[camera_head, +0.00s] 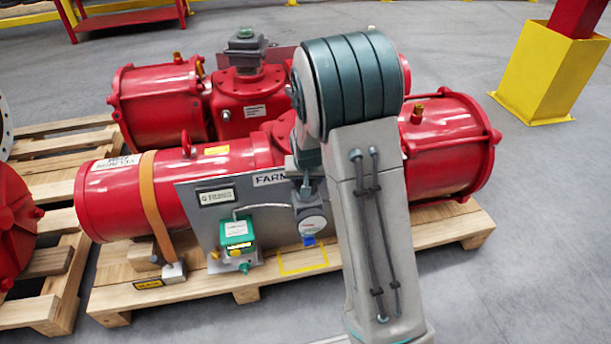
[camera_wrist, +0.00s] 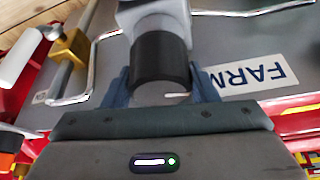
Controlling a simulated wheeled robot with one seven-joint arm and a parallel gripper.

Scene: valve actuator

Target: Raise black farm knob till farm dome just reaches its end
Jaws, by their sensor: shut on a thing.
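The black knob (camera_wrist: 160,60) shows in the wrist view as a short dark cylinder, with a light grey body (camera_wrist: 152,12) beyond it. My gripper (camera_wrist: 162,88) has its two blue-grey fingers on either side of the knob and is shut on it. In the head view, my gripper (camera_head: 306,182) is partly hidden behind my arm, just right of the FARM label (camera_head: 271,179), and the knob cannot be made out. The FARM label (camera_wrist: 262,75) also shows right of the knob in the wrist view. I cannot tell which part is the farm dome.
The label is on a grey panel (camera_head: 196,258) in front of a red actuator (camera_head: 125,205) on a wooden pallet (camera_head: 190,298). Bent metal tubing (camera_wrist: 88,70) runs left of the knob.

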